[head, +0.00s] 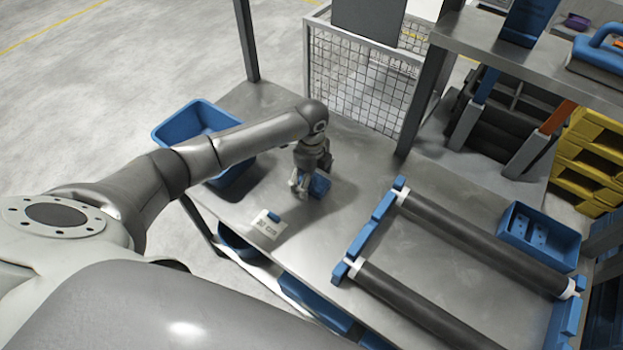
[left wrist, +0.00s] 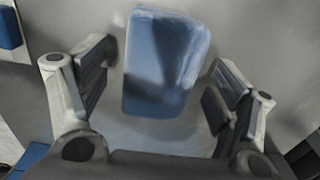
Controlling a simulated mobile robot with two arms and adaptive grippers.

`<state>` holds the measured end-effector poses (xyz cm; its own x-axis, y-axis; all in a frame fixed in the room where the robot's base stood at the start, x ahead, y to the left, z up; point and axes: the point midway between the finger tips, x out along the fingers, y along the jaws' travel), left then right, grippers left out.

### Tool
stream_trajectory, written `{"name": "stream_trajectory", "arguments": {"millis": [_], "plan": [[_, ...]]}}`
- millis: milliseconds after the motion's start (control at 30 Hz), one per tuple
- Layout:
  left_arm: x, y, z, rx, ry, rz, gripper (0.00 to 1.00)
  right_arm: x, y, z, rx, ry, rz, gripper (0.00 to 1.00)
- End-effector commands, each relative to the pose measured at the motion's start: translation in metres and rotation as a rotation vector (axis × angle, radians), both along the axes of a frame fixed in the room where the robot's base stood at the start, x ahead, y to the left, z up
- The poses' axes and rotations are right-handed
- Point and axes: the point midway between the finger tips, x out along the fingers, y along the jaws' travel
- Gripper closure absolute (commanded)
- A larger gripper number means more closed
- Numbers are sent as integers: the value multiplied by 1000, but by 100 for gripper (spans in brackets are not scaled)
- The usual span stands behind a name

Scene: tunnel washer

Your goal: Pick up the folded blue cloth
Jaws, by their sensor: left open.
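The folded blue cloth (head: 319,186) lies on the grey metal table, partly hidden behind my left gripper in the head view. In the left wrist view the cloth (left wrist: 163,65) is a blue block with a paler, whitish right edge. My left gripper (head: 300,190) points down at the cloth. In the left wrist view its fingers (left wrist: 160,88) stand apart, one on each side of the cloth, with gaps on both sides. I cannot tell how far above the table the fingertips are. My right gripper is not in view.
A blue bin (head: 193,124) stands at the table's left, below my arm. A white card (head: 269,225) with a small blue piece lies in front of the gripper. Two dark rollers (head: 480,240) on blue supports and a blue tray (head: 538,236) are at right. A wire mesh panel (head: 360,80) stands behind.

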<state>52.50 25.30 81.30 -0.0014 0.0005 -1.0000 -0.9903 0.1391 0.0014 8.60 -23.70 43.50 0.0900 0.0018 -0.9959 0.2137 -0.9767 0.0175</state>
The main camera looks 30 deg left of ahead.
Motion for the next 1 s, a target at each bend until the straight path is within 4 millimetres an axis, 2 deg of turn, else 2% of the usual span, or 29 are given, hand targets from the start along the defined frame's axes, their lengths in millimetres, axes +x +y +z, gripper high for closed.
{"name": "stream_trajectory", "arguments": {"millis": [233,633,1000], "plan": [[0,0,-3,0,-1,0,16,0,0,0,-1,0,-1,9],[0,0,-2,0,-1,0,65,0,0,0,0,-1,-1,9],[1,0,4,-1,-3,0,65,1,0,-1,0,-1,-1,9]]}}
